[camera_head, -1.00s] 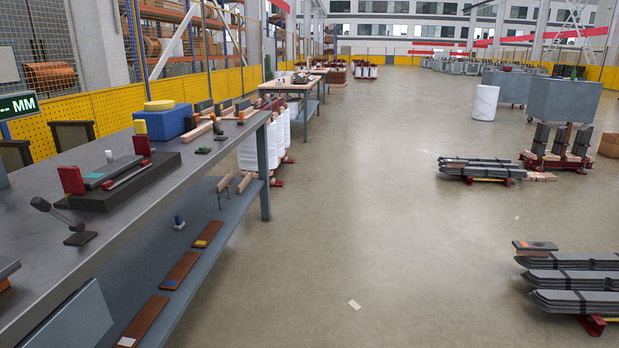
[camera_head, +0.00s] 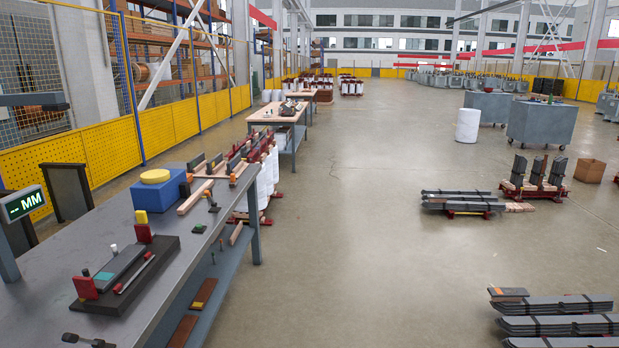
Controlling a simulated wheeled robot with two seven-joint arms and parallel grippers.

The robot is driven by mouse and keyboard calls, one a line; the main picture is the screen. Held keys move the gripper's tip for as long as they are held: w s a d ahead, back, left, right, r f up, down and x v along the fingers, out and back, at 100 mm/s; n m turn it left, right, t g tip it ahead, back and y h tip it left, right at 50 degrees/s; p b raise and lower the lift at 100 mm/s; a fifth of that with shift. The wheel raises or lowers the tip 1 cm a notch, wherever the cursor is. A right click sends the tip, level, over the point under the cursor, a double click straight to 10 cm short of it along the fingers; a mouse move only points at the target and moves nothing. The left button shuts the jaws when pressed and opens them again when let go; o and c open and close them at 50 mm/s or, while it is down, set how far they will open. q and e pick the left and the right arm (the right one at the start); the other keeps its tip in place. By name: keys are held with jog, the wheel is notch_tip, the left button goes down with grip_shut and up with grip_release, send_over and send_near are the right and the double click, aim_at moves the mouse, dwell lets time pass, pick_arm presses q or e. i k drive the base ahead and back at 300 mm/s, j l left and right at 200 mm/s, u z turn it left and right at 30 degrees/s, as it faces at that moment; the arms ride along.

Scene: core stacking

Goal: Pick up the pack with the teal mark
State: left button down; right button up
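A flat dark grey pack (camera_head: 122,262) with a teal mark (camera_head: 103,276) lies in a black fixture (camera_head: 158,270) on the workbench at the lower left. A red block (camera_head: 84,287) stands at its near end and another red block (camera_head: 143,233) near its far end. A thin bar (camera_head: 135,274) with red ends lies beside the pack on the fixture. Neither of my grippers is in view.
The workbench (camera_head: 190,250) runs along the left, with a blue block (camera_head: 160,194) and a lower shelf carrying brown pieces (camera_head: 203,293). An orange-marked pack (camera_head: 508,292) tops dark stacks (camera_head: 556,305) at the lower right. The middle floor is clear.

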aim_at(108, 276)
jog(key=u, duration=3.05)
jog(key=z, duration=1.85)
jog(key=i+l+z, duration=0.3)
jog(key=i, duration=0.5)
jog(key=i+j+z, duration=0.15)
jog(key=i+z, duration=0.15)
jog(key=i, duration=0.5)
